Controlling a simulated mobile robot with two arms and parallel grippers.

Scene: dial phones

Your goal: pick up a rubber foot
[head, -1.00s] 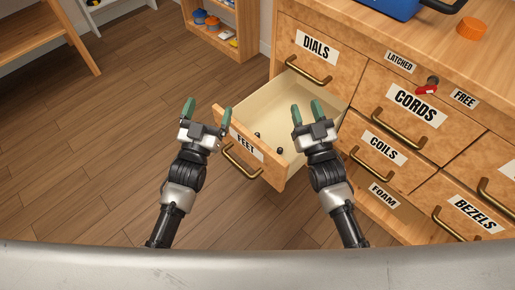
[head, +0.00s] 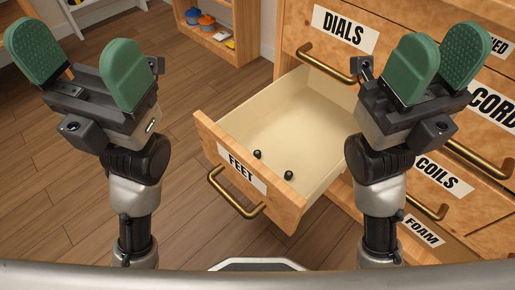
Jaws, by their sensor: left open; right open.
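Two small black rubber feet lie in the open FEET drawer (head: 296,112), near its front panel. My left gripper (head: 82,58) is open and empty, raised in the upper left, well left of the drawer. My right gripper (head: 428,72) is open and empty, raised at the right, in front of the cabinet. Its arm hides part of the drawer's right side.
The cabinet has a closed DIALS drawer (head: 345,32) above, and COILS (head: 436,174) and FOAM (head: 421,230) drawers at the right. Brass handles stick out, including the FEET handle (head: 236,195). A shelf (head: 221,38) with small containers stands behind. The wooden floor left of the drawer is clear.

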